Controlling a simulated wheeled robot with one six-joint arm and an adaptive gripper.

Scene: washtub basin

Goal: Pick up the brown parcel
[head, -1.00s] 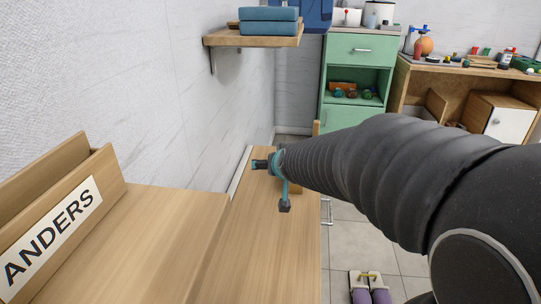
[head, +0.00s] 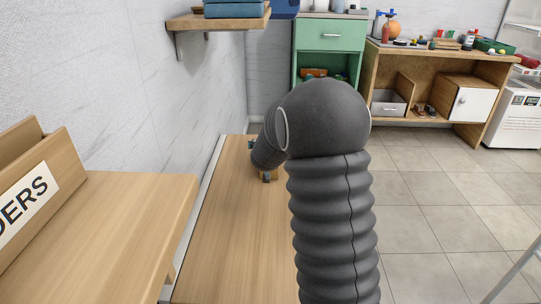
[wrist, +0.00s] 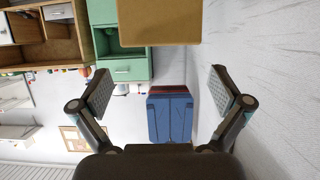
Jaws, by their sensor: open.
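A plain brown block, which looks like the brown parcel (wrist: 160,22), fills the top middle of the upside-down wrist view, cut off by the frame edge. My gripper (wrist: 160,92) is open and empty. Its two fingers stand wide apart, and the parcel lies ahead of them, off toward the top edge and not between the pads. In the head view my gripper (head: 259,161) is mostly behind my dark arm, low over the far part of the wooden bench (head: 225,230). The parcel is hidden there or too small to tell.
A white wall runs along the bench's left side, with a shelf (head: 215,22) above. A name-labelled wooden holder (head: 40,190) stands at the near left. A green cabinet (head: 330,37) is beyond the bench. Open tiled floor (head: 440,210) lies to the right.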

